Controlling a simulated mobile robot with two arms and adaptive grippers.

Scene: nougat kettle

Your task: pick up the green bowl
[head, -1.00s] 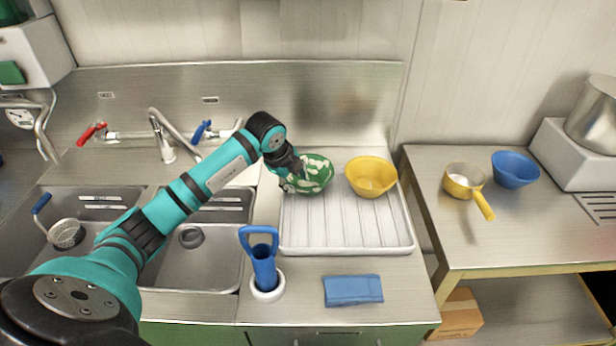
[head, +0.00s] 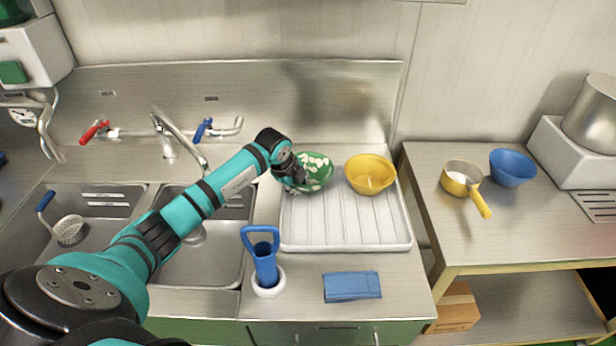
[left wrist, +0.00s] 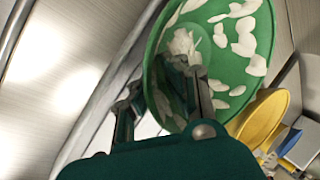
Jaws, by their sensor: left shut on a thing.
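The green bowl (head: 318,172) with white flecks is at the back left of the white drying tray (head: 345,243) in the head view. It looks tilted, and whether it still touches the tray I cannot tell. In the left wrist view the green bowl (left wrist: 238,75) fills the upper middle. My left gripper (head: 297,180) is shut on the bowl's left side. In the left wrist view my left gripper (left wrist: 155,85) has its fingers at the bowl's wall, one in front of it and one at its left edge. My right gripper is not in view.
A yellow bowl (head: 370,174) stands just right of the green bowl. A blue-handled tool (head: 264,262) in a white holder and a folded blue cloth (head: 352,286) lie in front. Sinks and a faucet (head: 168,140) are left. A side table holds a yellow-handled pan (head: 462,180) and blue bowl (head: 513,168).

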